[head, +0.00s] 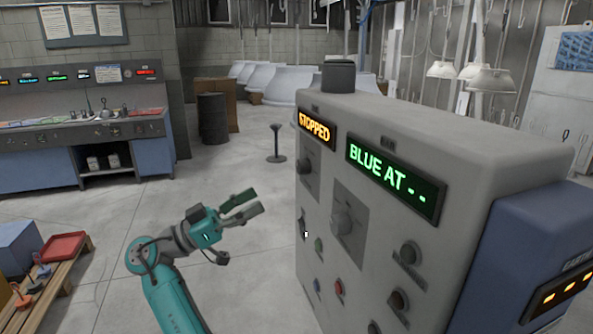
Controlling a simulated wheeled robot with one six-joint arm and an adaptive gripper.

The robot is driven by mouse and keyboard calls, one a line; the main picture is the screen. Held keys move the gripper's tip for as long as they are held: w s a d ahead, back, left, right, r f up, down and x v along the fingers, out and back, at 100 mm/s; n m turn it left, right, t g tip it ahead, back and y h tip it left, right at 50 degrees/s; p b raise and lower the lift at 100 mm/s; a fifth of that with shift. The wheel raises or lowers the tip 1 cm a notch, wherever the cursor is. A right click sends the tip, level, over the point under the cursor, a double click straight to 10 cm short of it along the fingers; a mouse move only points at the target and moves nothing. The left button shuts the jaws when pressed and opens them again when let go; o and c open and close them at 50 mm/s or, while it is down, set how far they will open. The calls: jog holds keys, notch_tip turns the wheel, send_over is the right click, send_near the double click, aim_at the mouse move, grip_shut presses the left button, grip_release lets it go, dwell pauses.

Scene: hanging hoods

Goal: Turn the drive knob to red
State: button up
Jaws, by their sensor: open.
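A grey control cabinet (400,125) fills the right of the head view. Its front has an orange display (317,129) reading "STOPPED" and a green display (395,180) reading "BLUE AT - -". The labels are too small to tell which is the drive knob. My gripper (248,210) is open and empty, left of the cabinet and apart from it.
Several small buttons and knobs, including a red button (339,288), sit low on the panel. A blue box (540,260) adjoins the cabinet's right side. A wooden pallet (50,285) with a red tray (62,247) stands at left. A thin post (276,145) stands behind; floor between is clear.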

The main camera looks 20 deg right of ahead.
aim_at(298, 169)
jog(key=shift+m+g, duration=0.4)
jog(key=shift+m, duration=0.1)
jog(key=x, duration=0.3)
jog(key=r+x, duration=0.1)
jog(key=x, duration=0.7)
jog(key=shift+s+a+r, duration=0.1)
jog(key=shift+a+r, duration=0.2)
jog(key=shift+a, duration=0.05)
grip_shut()
